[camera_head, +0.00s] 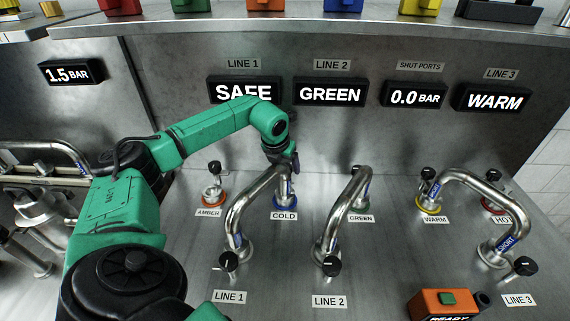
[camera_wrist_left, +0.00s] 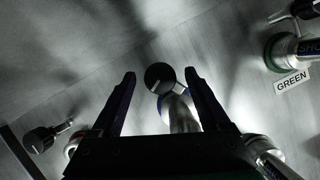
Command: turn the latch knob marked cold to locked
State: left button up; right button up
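The cold port has a blue ring (camera_head: 285,201) and a COLD label (camera_head: 284,215), with one end of a curved steel pipe standing at it. In the head view my left gripper (camera_head: 285,163) is right above this port and hides its latch knob. In the left wrist view the black round knob (camera_wrist_left: 159,77) with a short white mark lies between the two fingertips. My left gripper (camera_wrist_left: 160,74) is open, with a gap visible on both sides of the knob. Whether the fingers reach down around it I cannot tell. My right gripper is not in view.
Curved pipes (camera_head: 345,212) rise beside the port and to its right. Other black knobs stand at amber (camera_head: 214,167), green (camera_head: 357,170) and warm (camera_head: 428,173). A display (camera_head: 244,91) reads SAFE on the back panel. An orange box (camera_head: 443,305) sits at front right.

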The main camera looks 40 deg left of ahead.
pick_arm(q)
grip_shut()
jog(key=shift+m, duration=0.3)
jog(key=shift+a+m+h+b, duration=0.1)
jog(key=shift+m+h+b, duration=0.4)
jog(key=shift+m+b, duration=0.3)
jog(key=shift+w+r+m+h, duration=0.15)
jog(key=shift+m+h, duration=0.55)
jog(key=shift+m, duration=1.1)
jog(key=shift+a, duration=0.1)
jog(key=shift+o, duration=0.3)
grip_release()
